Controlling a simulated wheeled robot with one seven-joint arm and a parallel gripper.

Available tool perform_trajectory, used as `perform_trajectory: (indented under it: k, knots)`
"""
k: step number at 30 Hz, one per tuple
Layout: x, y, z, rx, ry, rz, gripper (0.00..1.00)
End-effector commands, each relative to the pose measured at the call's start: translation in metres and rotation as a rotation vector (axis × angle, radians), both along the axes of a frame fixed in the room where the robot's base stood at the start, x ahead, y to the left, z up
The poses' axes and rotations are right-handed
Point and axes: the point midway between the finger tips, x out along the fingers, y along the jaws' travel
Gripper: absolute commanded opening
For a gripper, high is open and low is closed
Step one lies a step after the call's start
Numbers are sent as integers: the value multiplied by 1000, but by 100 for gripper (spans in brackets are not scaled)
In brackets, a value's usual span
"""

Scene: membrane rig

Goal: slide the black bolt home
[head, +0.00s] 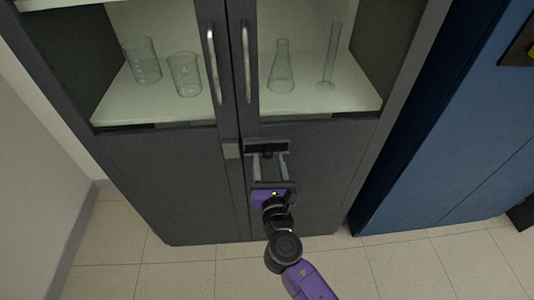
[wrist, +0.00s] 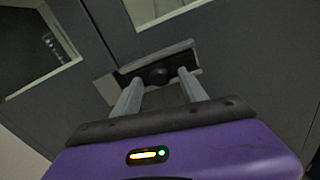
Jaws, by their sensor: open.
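The black bolt (head: 266,149) sits in a grey metal housing on the right door of a dark grey cabinet, just below the glass. In the wrist view the bolt shows as a dark round knob (wrist: 157,74) in the housing (wrist: 130,68). My gripper (head: 269,160) is open in front of the bolt. In the wrist view its two fingers (wrist: 160,82) point at the housing, one on each side of the knob. I cannot tell whether either finger touches it. A pale keeper plate (head: 231,150) sits on the left door beside the housing.
Two long vertical handles, left (head: 214,65) and right (head: 246,62), stand out above the bolt. Glassware, including a beaker (head: 185,74), stands behind the glass. A blue cabinet (head: 450,130) is at the right. The tiled floor (head: 190,275) in front is clear.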

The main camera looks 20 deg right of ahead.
Motion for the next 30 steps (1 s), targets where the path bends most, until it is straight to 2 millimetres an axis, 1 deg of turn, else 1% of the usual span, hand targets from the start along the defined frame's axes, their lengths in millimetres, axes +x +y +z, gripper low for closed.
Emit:
perform_trajectory:
  k: [1,3,6,10,17,18,23,24,25,30]
  knots:
    - [8,-3,1,1,-1,-1,50]
    - [16,-5,0,1,-1,-1,50]
    - [24,-7,0,1,0,0,50]
    - [28,-8,0,1,0,0,50]
    - [28,-9,0,2,-1,0,50]
    - [28,-8,0,2,-1,0,42]
    - [28,-8,0,2,-1,0,11]
    - [28,-8,0,2,-1,0,3]
    - [28,-8,0,2,-1,0,0]
    - [28,-9,0,2,-1,0,0]
